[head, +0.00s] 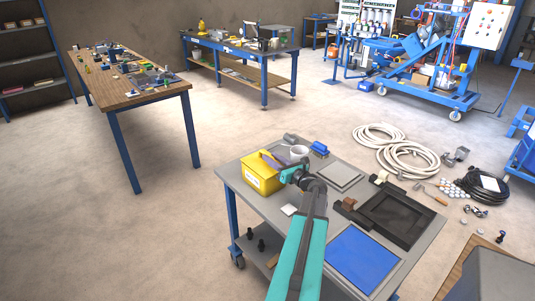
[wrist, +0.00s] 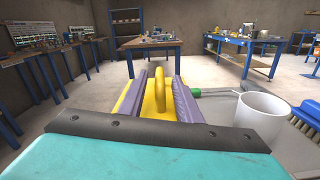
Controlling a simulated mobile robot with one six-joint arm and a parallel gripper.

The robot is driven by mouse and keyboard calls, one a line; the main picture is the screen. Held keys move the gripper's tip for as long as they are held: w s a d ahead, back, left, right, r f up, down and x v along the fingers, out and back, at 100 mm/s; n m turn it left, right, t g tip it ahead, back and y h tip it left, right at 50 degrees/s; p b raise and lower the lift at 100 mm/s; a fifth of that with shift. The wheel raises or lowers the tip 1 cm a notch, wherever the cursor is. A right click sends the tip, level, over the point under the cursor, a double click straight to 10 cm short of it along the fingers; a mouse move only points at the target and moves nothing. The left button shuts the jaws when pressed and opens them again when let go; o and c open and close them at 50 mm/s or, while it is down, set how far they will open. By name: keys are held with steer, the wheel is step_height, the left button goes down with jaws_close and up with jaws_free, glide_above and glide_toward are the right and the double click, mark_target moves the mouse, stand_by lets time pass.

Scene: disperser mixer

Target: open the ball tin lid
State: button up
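The ball tin is a yellow box (head: 258,181) with a white label, at the far left corner of the grey cart top in the head view. Its yellow lid (wrist: 157,112) lies below my fingers in the wrist view, with an upright yellow loop handle (wrist: 160,90). The lid looks closed, though my gripper hides part of it. My gripper (wrist: 160,86) has purple finger pads, one on each side of the handle. The pads are apart, with visible gaps to the handle. My gripper (head: 271,159) is open over the tin in the head view.
A white cup (head: 299,153) and a blue brush (head: 319,149) stand right of the tin. The cart top also holds a grey plate (head: 340,177), a black frame (head: 394,213) and a blue sheet (head: 363,257). Hoses (head: 408,159) lie on the floor behind.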

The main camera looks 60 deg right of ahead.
steer(key=shift+p+x, duration=0.45)
steer(key=shift+x, duration=1.45)
steer(key=shift+c, duration=0.4)
jaws_close()
